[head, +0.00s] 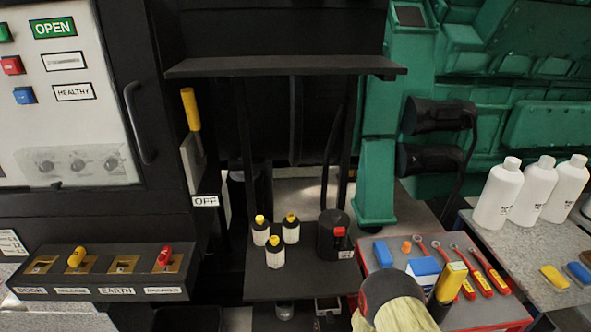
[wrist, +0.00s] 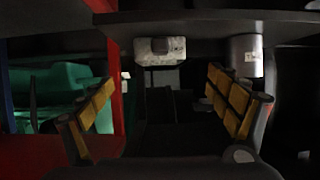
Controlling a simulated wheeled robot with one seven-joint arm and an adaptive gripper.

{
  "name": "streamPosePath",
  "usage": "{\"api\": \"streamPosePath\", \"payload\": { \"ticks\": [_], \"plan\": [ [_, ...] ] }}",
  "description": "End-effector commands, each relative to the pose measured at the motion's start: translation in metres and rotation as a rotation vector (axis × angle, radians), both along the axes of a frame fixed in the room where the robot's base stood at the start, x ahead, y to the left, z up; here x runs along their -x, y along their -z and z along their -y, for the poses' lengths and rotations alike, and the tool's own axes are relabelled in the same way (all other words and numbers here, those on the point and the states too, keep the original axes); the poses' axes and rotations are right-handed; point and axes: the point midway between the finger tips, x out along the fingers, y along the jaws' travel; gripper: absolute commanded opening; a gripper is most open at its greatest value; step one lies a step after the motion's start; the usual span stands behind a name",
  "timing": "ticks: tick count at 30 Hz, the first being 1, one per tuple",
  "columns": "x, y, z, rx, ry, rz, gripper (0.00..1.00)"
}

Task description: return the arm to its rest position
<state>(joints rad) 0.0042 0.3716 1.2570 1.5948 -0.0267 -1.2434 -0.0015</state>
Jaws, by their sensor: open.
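My gripper (wrist: 163,108) shows in the wrist view, with a yellow-padded finger on each side. The fingers stand wide apart and nothing is held between them. Beyond them is a dark space under a dark ledge (wrist: 210,22). A small grey box-like thing (wrist: 160,50) and a grey labelled cylinder (wrist: 245,55) are near the ledge, apart from the fingers. A red upright edge (wrist: 124,85) is close by the left finger. I cannot make out my gripper in the head view.
At right, a red-edged surface (head: 480,315) bears tools, and white bottles (head: 498,193) stand on a grey bench (head: 530,255). A key box (head: 100,275) is at left.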

Motion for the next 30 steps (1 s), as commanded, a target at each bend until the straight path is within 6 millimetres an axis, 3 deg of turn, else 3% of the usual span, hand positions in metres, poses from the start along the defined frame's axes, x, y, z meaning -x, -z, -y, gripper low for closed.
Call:
{"api": "streamPosePath", "payload": {
  "ticks": [4, 6, 9, 11, 14, 17, 20, 30],
  "plan": [
    [0.019, 0.034, 0.001, 0.002, 0.0, -0.142, 0.9],
    [0.048, 0.064, 0.001, 0.005, 0.002, -0.279, 0.9],
    [0.088, 0.092, 0.002, 0.01, 0.004, -0.484, 0.9],
    [0.104, 0.094, 0.003, 0.011, 0.005, -0.586, 0.9],
    [0.124, 0.08, 0.004, 0.015, 0.007, -0.735, 0.9],
    [0.138, 0.049, 0.005, 0.017, 0.009, -0.858, 0.9],
    [0.151, 0.003, 0.006, 0.019, 0.012, -0.961, 0.9],
    [0.211, -0.199, 0.006, 0.019, 0.02, -1.142, 0.9]
  ]
}}
